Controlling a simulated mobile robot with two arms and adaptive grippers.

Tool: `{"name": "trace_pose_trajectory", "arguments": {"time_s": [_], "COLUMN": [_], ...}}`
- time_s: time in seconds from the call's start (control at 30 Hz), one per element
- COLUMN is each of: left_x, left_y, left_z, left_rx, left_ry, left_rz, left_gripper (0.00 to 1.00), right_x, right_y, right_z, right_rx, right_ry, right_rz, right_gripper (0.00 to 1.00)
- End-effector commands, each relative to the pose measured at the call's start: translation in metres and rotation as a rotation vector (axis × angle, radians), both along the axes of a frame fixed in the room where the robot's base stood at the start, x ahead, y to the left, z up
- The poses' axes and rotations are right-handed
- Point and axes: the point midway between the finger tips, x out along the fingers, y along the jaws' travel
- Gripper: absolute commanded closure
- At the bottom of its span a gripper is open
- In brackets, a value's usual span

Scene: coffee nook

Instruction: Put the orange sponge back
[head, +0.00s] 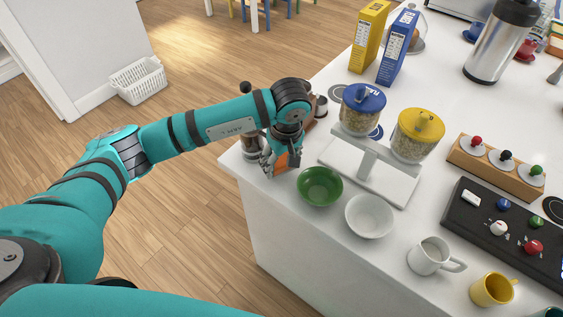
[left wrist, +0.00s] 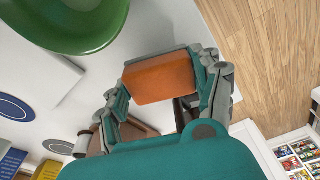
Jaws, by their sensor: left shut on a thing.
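My left gripper (head: 270,165) is at the near left corner of the white counter, shut on the orange sponge (head: 281,162). The green bowl (head: 320,186) is just to the right of the sponge. The gripper hides part of the sponge in the head view. I cannot tell whether the sponge touches the counter. My right gripper is in neither view.
A coffee grinder (head: 250,143) stands close behind the gripper. A white bowl (head: 369,216) and a double cereal dispenser (head: 370,170) are to the right. The counter's left edge (head: 236,168) is close by. A white basket (head: 138,80) is on the floor.

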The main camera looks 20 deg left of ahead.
Motion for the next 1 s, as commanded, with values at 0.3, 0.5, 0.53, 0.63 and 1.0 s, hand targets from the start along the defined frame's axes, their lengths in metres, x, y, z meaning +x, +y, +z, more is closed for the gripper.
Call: {"name": "trace_pose_trajectory", "arguments": {"time_s": [0.3, 0.5, 0.53, 0.63, 1.0], "left_x": [0.0, 0.0, 0.0, 0.0, 0.0], "left_y": [0.0, 0.0, 0.0, 0.0, 0.0], "left_z": [-0.021, -0.026, -0.024, -0.024, -0.022], "left_rx": [0.0, 0.0, 0.0, 0.0, 0.0], "left_ry": [0.0, 0.0, 0.0, 0.0, 0.0], "left_rz": [0.0, 0.0, 0.0, 0.0, 0.0], "left_gripper": [0.65, 0.65, 0.32, 0.19, 0.1], "right_x": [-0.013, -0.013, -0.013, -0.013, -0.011], "right_y": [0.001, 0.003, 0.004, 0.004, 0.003], "right_z": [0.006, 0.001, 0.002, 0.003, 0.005], "right_rx": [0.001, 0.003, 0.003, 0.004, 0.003], "right_ry": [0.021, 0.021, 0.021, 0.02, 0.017], "right_rz": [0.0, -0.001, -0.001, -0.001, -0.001], "right_gripper": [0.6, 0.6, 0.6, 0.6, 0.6]}}
